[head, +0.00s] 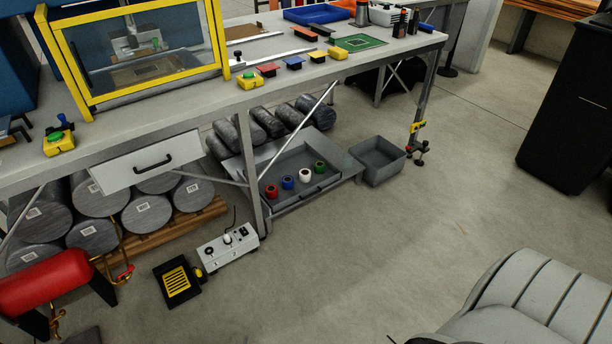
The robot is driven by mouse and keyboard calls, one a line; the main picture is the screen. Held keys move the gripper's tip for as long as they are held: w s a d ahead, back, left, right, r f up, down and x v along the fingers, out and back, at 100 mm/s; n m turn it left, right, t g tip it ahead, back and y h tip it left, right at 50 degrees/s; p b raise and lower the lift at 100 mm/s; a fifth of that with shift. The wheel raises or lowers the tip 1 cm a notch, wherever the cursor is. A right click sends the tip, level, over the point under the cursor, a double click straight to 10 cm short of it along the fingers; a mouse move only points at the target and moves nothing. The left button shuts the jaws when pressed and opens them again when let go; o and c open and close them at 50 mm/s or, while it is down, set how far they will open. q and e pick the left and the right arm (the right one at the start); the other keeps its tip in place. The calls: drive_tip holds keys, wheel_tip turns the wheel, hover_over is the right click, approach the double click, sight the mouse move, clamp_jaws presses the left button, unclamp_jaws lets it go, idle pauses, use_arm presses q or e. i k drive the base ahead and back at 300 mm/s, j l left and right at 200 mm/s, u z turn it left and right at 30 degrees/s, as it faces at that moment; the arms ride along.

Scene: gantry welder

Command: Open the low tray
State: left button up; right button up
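A low grey tray (288,167) sits under the workbench, close to the floor, behind the bench's front leg. A red, a blue, a white and a green ring-shaped piece stand in a row near its front edge. A dark bar, apparently a handle, runs along its front (315,191). The bench leg and a diagonal brace hide part of its left side. I cannot tell how far it is pulled out. Neither of my grippers is in view.
A white drawer (137,163) with a black handle hangs under the workbench (190,108). A grey bin (379,161) stands right of the tray. A white control box (228,249) and a black pedal (177,282) lie on the floor. A grey seat (530,305) is at lower right. Middle floor is clear.

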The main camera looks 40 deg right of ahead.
sight(289, 163)
drive_tip(key=i+l+z, duration=0.3)
drive_tip(key=i+l, duration=0.45)
drive_tip(key=i+l+z, duration=0.35)
drive_tip(key=i+l, duration=0.4)
drive_tip(key=i, duration=0.05)
